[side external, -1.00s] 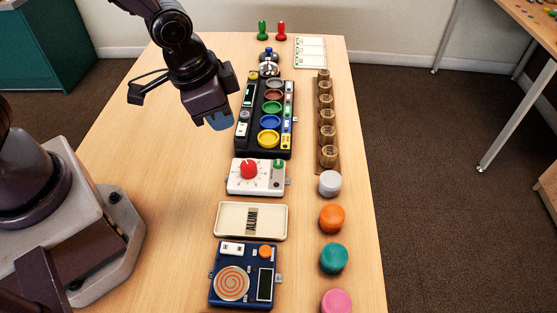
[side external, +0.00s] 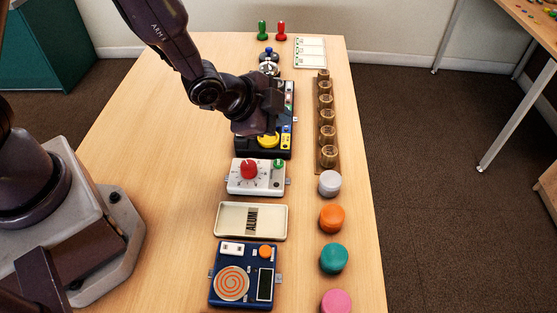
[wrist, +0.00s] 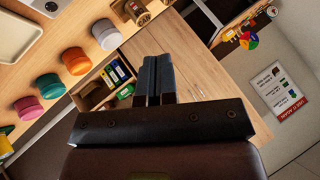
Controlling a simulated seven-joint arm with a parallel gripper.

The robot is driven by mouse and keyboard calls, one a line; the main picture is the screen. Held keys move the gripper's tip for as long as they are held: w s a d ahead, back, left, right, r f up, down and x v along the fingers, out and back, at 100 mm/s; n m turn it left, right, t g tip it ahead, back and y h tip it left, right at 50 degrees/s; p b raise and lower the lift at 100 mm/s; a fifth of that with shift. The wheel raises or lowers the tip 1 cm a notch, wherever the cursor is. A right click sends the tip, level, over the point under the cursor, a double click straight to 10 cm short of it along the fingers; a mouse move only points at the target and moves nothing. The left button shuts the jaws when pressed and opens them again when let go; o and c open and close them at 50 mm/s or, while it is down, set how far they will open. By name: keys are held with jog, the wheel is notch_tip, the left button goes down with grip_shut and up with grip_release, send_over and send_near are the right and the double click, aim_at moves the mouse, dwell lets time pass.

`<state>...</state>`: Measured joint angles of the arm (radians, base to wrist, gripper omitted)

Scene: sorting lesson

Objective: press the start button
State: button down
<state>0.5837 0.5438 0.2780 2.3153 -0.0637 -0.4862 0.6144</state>
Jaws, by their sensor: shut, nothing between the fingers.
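A white box (side external: 242,181) with a red dial (side external: 248,169) and a small green button (side external: 278,164) stands mid-table. A blue device (side external: 231,250) at the front has an orange button (side external: 265,251). I cannot read which button is marked start. My gripper (wrist: 157,70) is shut and empty, its fingers side by side in the wrist view. In the side view it hangs over the black panel (side external: 244,147), behind the white box and apart from both buttons. My wrist hides most of the panel's coloured dishes; the yellow dish (side external: 268,141) shows partly.
A cream tray (side external: 229,222) lies between the white box and the blue device. Wooden cups (side external: 327,133) stand in a row on the right, with grey (side external: 329,183), orange, teal and pink pieces in front. Green and red pegs (side external: 281,30) stand at the back.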

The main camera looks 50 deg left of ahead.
aim_at(279, 164)
jog(key=shift+f, duration=4.4)
jog(key=shift+f, duration=0.15)
jog(key=shift+f, duration=0.25)
jog(key=shift+f, duration=0.45)
jog(key=shift+r, duration=0.85)
jog(key=shift+r, duration=2.55)
